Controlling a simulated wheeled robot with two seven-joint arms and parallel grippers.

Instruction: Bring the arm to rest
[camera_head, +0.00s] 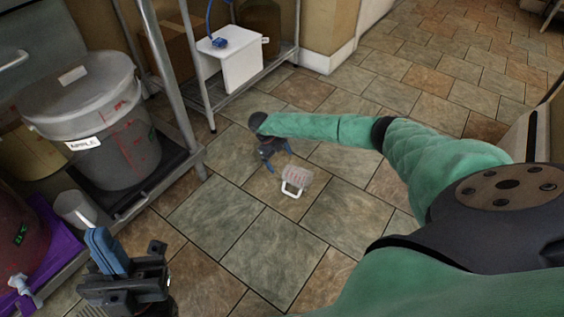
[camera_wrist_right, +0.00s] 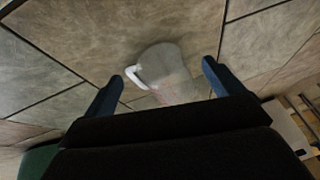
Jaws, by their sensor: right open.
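My right arm, in a green sleeve, reaches across the head view from the right. Its gripper (camera_head: 272,158) is open. A clear jug (camera_head: 300,180) with a white handle is just beyond that gripper, over the floor tiles. In the right wrist view the jug (camera_wrist_right: 168,68) shows between and beyond the two blue fingertips (camera_wrist_right: 165,72), with gaps on both sides. I cannot tell whether it rests on the floor. My left gripper (camera_head: 105,250) is at the lower left, its blue fingers pointing up and close together; whether it is shut is unclear.
A grey lidded bucket (camera_head: 120,140) labelled APPLE stands on a metal rack at the left. A white box (camera_head: 232,65) is on the back shelf. The tiled floor (camera_head: 240,215) is open.

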